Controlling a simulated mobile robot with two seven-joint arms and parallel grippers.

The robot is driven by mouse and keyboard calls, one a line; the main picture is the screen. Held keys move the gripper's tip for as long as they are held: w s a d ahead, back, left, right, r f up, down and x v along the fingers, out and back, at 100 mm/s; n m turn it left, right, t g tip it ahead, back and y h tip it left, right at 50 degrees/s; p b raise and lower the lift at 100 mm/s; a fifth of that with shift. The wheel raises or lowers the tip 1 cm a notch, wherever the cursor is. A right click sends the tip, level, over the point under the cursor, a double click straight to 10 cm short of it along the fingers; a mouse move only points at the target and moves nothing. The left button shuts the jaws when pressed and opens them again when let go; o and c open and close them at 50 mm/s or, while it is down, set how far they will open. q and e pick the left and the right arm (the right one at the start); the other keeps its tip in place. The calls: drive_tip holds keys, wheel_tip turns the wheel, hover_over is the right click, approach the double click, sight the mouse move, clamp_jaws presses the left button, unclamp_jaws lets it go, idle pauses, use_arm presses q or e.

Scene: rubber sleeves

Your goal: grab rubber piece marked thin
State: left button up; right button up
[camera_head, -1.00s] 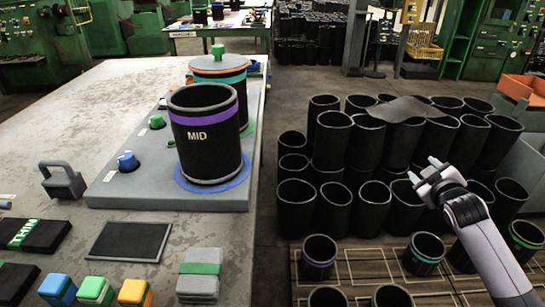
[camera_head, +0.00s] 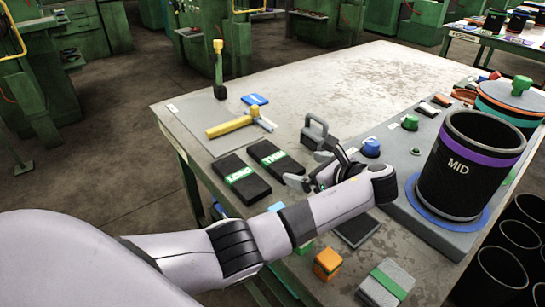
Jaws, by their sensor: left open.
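Two black rubber pieces with green labels lie side by side on the table. The label of the right one, the thin piece (camera_head: 282,169), appears to read THIN. My right gripper is out of view.
A grey handled block (camera_head: 316,132) stands just behind the gripper. A yellow-handled hammer (camera_head: 233,126) lies on the mat at left. A black MID sleeve (camera_head: 460,180) stands on the grey board at right. Small colored blocks, including an orange one (camera_head: 327,264), sit near the front edge.

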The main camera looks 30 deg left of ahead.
sight(287, 167)
use_arm(q)
drive_tip(key=shift+s+d+f+m, duration=0.4)
drive_tip(key=shift+d+m, duration=0.1)
drive_tip(key=shift+m, duration=0.2)
drive_tip(key=x, duration=0.6)
drive_tip(key=shift+a+r, duration=0.1)
drive_tip(key=shift+a, duration=0.4)
drive_tip(key=c, duration=1.1)
